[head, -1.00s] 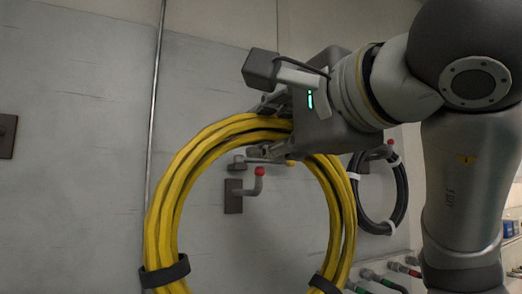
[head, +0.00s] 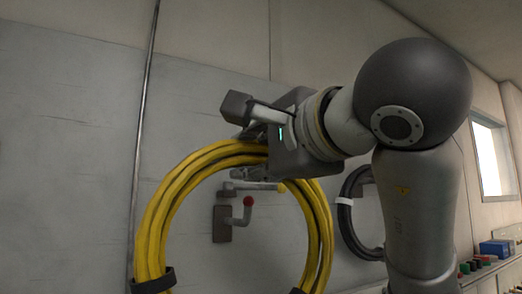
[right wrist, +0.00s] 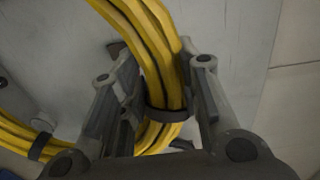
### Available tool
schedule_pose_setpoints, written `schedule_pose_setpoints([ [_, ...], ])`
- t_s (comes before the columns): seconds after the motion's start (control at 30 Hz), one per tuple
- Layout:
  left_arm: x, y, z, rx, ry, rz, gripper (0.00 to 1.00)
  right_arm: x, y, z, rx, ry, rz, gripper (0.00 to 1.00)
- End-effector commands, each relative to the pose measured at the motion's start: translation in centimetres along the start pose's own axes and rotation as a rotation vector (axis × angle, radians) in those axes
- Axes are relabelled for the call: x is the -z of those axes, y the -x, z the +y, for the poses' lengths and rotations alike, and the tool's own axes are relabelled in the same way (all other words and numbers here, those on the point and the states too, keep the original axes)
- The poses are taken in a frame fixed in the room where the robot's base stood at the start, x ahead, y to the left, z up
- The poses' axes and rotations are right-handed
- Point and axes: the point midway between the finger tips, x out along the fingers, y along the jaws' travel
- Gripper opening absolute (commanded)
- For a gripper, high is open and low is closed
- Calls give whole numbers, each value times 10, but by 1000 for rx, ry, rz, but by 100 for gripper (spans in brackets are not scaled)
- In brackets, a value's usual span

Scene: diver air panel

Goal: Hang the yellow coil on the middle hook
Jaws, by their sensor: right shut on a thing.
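The yellow coil (head: 148,225) is a large ring of several hose loops with dark straps. It hangs upright in front of the grey wall panel, its lower part cut off by the frame. My right gripper (head: 250,155) is shut on the top of the coil. In the right wrist view the coil (right wrist: 150,50) passes between the two fingers (right wrist: 160,65). A hook with a red tip (head: 247,202) on a dark wall plate shows through the ring, below the gripper. My left gripper is out of view.
A black coil (head: 346,222) hangs at the wall to the right, partly behind my right arm. A thin vertical pipe (head: 145,110) runs up the wall at the left. Blue, red and green items (head: 490,250) stand on a ledge at the lower right, under a window.

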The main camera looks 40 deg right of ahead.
Motion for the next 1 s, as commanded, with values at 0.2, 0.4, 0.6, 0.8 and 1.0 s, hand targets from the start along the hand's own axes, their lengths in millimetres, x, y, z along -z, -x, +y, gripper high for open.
schedule_pose_setpoints([
  [0.2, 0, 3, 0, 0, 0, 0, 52, -1, -15, -2, 4, -2, -3, 0],
  [0.4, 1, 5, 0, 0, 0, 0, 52, 0, -28, -1, 4, -3, -1, 0],
  [0.6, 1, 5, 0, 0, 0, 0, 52, 0, -41, -1, 5, -5, 0, 0],
  [0.8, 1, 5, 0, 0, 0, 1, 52, 0, -55, -1, 4, -3, 0, 0],
  [1.0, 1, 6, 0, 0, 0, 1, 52, 0, -68, -1, 5, -3, 0, 0],
])
